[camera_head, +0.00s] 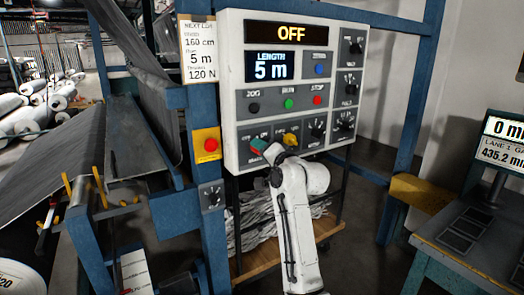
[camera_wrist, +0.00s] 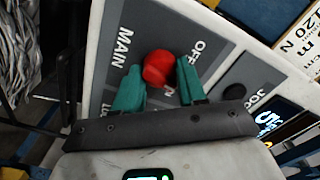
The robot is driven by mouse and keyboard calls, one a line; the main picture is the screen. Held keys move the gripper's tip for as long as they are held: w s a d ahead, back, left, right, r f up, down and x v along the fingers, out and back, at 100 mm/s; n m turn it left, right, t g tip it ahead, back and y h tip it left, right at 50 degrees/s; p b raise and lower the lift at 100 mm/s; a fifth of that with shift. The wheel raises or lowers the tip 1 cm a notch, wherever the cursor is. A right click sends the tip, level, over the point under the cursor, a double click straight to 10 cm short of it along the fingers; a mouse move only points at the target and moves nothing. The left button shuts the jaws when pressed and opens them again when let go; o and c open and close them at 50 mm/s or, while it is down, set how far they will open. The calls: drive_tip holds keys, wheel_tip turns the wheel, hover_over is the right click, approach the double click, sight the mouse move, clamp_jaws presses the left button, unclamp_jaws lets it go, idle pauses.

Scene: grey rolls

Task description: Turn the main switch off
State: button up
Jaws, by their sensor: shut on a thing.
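The main switch is a red knob (camera_wrist: 158,68) on a grey plate marked MAIN and OFF in the wrist view. My gripper (camera_wrist: 162,72) has its teal fingers on both sides of the knob and is shut on it. In the head view my gripper (camera_head: 265,150) is at the lower left of the white control panel (camera_head: 235,60), and my white arm comes up from below. The panel's top display (camera_head: 291,33) reads OFF. Other lettering around the knob is partly covered by the fingers.
A yellow knob (camera_head: 291,139) sits just right of my gripper. A red emergency button (camera_head: 211,145) is on a yellow box to the left. The JOG, RUN and STOP buttons (camera_head: 289,103) are above. A blue post (camera_head: 213,115) stands left of the panel, a desk (camera_head: 470,265) at right.

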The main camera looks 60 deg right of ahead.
drive_tip(key=n+b, duration=0.2)
drive_tip(key=n, duration=0.9)
drive_tip(key=shift+f, duration=0.15)
idle(0.5)
drive_tip(key=o, duration=1.1)
drive_tip(key=shift+c, duration=0.2)
drive_tip(key=b+v, duration=0.1)
drive_tip(key=v, duration=0.9)
drive_tip(key=shift+s+a, duration=0.25)
drive_tip(key=shift+s, duration=0.05)
